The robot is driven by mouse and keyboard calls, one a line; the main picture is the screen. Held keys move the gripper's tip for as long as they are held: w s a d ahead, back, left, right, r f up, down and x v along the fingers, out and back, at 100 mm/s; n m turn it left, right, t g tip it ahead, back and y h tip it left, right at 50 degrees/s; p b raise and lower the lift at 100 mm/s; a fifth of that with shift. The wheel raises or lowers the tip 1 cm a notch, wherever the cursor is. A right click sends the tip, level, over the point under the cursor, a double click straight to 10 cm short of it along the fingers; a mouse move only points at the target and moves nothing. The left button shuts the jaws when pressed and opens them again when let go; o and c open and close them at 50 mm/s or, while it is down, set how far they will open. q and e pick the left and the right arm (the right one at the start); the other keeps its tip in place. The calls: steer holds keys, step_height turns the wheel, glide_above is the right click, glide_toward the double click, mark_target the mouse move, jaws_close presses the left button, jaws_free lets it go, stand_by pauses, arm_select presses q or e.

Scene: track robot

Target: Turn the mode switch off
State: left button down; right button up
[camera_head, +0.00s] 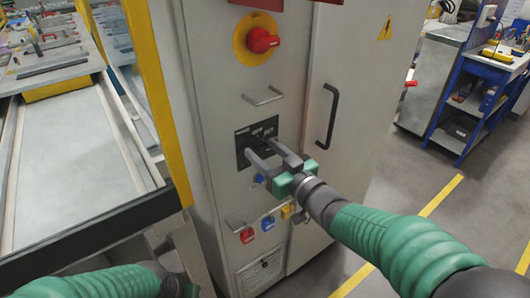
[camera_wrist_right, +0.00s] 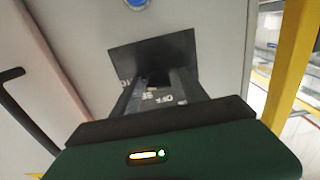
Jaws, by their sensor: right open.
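A black plate with white lettering (camera_head: 243,137) is set in the front of a grey cabinet. It also shows in the right wrist view (camera_wrist_right: 125,58), with its lettering upside down. My right gripper (camera_head: 260,148) is open, with its two dark fingers reaching to this plate. In the right wrist view the fingers (camera_wrist_right: 156,86) stand apart on either side of a dark shape on the plate, likely the mode switch (camera_wrist_right: 158,80). The fingers mostly hide it, and I cannot tell its position or whether they touch it. Only my left arm shows at the bottom left, not its fingers.
Red, blue and yellow tags (camera_head: 267,223) hang below. A yellow post (camera_head: 158,95) stands left.

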steer(key=shift+d, duration=0.25)
steer(key=c, duration=0.4)
jaws_close()
